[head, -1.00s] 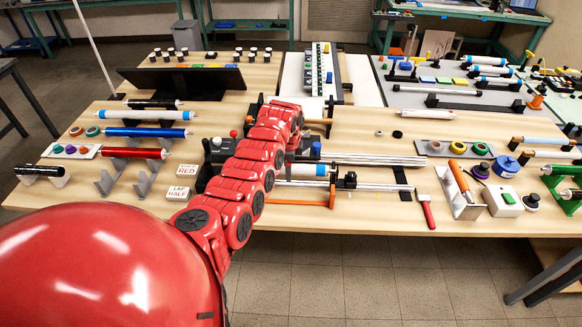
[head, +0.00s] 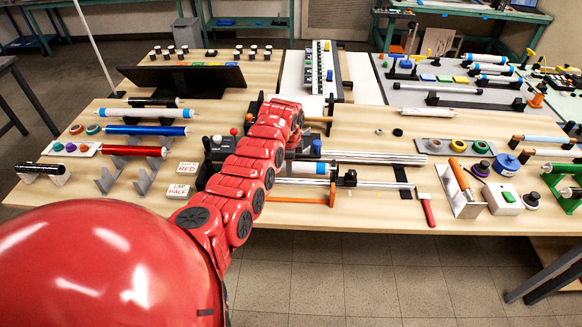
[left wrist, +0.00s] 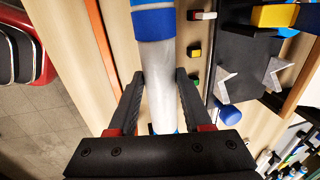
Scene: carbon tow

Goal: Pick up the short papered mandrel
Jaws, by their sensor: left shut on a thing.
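The short papered mandrel is a white tube with blue bands, lying across the bench work area right of my left arm in the head view (head: 308,168). In the left wrist view it (left wrist: 156,62) runs from the top down between the fingers. My left gripper (left wrist: 160,78) is shut on it, one black finger along each side. In the head view my red left arm hides most of this gripper and the mandrel's left end. I cannot tell whether the mandrel is clear of its support. My right gripper is not in view.
Long metal rods (head: 375,158) lie behind the mandrel. A red-handled tool (head: 427,209) lies right, near the front edge. A blue roll (head: 145,130) and a red roll (head: 135,150) rest on stands at left. A black panel (head: 190,77) stands at the back left.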

